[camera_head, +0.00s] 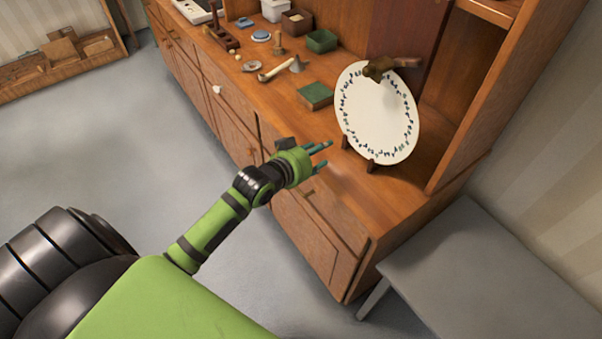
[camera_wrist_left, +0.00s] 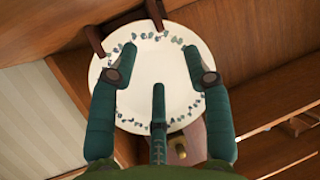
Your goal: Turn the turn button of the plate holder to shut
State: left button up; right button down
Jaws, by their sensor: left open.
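A white plate (camera_head: 372,115) with a blue-green leaf rim leans upright in the plate holder, its lower edge behind two dark wooden pegs (camera_head: 371,166). The brownish turn button (camera_head: 378,69) is at the plate's top edge, with a bar (camera_head: 407,62) pointing right. My left gripper (camera_head: 322,156) is open and empty, in front of the plate and below the button, apart from both. In the left wrist view the plate (camera_wrist_left: 150,75) appears upside down behind my spread fingers (camera_wrist_left: 160,75). A brass part of the button (camera_wrist_left: 178,147) shows below the plate, partly hidden by a finger.
A green box (camera_head: 315,95) lies on the cabinet top left of the plate. Further back are a pestle-like item (camera_head: 276,72), an open green box (camera_head: 321,40) and small dishes. The cabinet's side wall (camera_head: 480,110) bounds the right. A grey table (camera_head: 490,270) stands at the lower right.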

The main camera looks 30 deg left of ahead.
pick_arm(q)
notch_tip(320, 180, down, 6)
jog(key=s+a, duration=0.1)
jog(key=s, duration=0.1)
jog(key=shift+s+a+r+g+y, duration=0.2)
jog(key=shift+s+a+g+y, duration=0.05)
jog(key=shift+g+y, duration=0.15)
pick_arm(e)
jog(key=shift+s+f, duration=0.1)
jog(key=shift+s, duration=0.3)
